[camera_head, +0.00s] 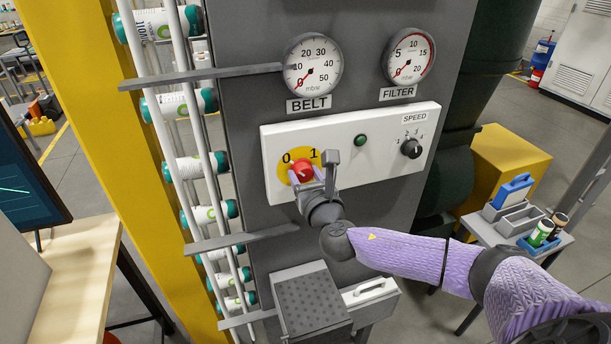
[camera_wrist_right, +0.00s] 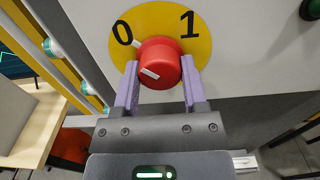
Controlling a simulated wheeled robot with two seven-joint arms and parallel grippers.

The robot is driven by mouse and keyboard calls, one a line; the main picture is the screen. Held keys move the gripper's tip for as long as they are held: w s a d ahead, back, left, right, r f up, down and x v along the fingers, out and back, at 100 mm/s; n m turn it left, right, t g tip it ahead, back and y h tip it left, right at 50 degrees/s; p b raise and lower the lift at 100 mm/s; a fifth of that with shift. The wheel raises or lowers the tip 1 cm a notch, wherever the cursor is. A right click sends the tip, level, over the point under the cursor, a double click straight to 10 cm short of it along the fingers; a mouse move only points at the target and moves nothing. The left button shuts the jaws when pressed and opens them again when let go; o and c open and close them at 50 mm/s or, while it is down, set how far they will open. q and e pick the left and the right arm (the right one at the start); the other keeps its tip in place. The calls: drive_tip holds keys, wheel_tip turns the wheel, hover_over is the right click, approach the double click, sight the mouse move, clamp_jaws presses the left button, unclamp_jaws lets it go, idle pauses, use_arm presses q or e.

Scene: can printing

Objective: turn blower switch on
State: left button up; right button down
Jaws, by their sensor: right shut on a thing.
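The blower switch is a red rotary knob (camera_head: 302,171) on a yellow disc marked 0 and 1, on the white control panel (camera_head: 384,168). My right gripper (camera_head: 317,178) is at the knob, with one finger on each side. In the right wrist view, the red knob (camera_wrist_right: 160,62) sits between the two purple fingers, and the gripper (camera_wrist_right: 159,70) is shut on it. A white mark at the knob's upper left points toward 0. The fingers partly hide the knob's sides. My left gripper is not in view.
The panel also carries a green lamp (camera_head: 360,140) and a black speed knob (camera_head: 411,148). Above are the BELT gauge (camera_head: 312,64) and FILTER gauge (camera_head: 409,55), both needles near 0. Rails with several cans stand left. A small cart (camera_head: 522,218) stands right.

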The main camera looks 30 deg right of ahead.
drive_tip(key=m+b, duration=0.1)
drive_tip(key=m, duration=0.3)
drive_tip(key=shift+f, duration=0.1)
drive_tip(key=m+b, duration=0.1)
drive_tip(key=m, duration=0.4)
drive_tip(key=m+b, duration=0.1)
drive_tip(key=m, duration=0.4)
drive_tip(key=shift+m, duration=2.1)
drive_tip(key=shift+c, duration=0.7)
unclamp_jaws()
